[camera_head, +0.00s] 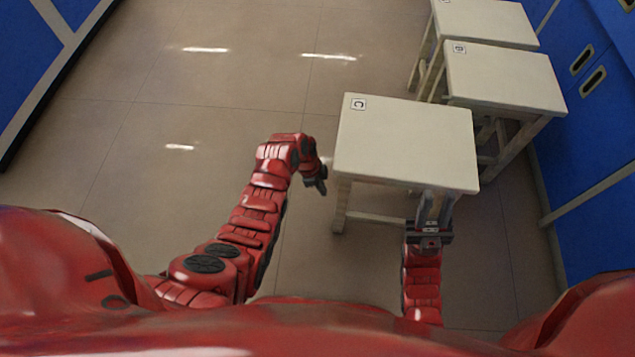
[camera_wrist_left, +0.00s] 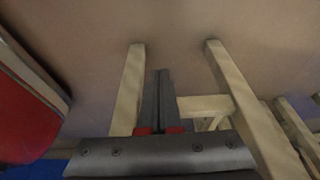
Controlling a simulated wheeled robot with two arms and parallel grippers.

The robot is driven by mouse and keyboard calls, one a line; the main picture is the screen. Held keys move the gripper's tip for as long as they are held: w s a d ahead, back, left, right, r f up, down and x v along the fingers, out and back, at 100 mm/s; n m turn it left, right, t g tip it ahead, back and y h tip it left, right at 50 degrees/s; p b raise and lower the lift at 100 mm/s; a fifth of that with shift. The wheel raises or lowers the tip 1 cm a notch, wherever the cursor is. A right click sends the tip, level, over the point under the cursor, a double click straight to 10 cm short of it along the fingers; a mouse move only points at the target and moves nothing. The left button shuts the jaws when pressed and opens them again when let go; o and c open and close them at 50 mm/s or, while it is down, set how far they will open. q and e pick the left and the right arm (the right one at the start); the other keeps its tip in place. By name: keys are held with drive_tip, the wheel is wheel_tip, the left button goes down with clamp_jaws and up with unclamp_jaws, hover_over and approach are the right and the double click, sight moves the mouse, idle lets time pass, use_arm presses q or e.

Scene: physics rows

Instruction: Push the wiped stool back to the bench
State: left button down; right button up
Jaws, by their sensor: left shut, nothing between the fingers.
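The nearest stool (camera_head: 405,150) has a pale square seat with a small letter label at its far left corner. It stands upright on the floor, apart from the blue bench. My left gripper (camera_head: 321,185) is beside the stool's left side, low near its legs, shut and empty. In the left wrist view its closed fingers (camera_wrist_left: 161,95) point between pale stool legs (camera_wrist_left: 127,92); I cannot tell whether they touch. My right gripper (camera_head: 432,212) is at the stool's near right edge, close to a leg, and its finger gap is unclear.
Two similar stools, one (camera_head: 503,78) behind the nearest and one (camera_head: 485,22) farther back, stand along the blue bench front (camera_head: 595,150) at the right. The tiled floor (camera_head: 200,110) to the left is clear. Another blue unit (camera_head: 25,60) stands at the far left.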

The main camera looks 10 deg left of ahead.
use_arm(q)
drive_tip(key=d+b, duration=0.1)
drive_tip(key=d, duration=0.3)
drive_tip(key=shift+r, duration=0.1)
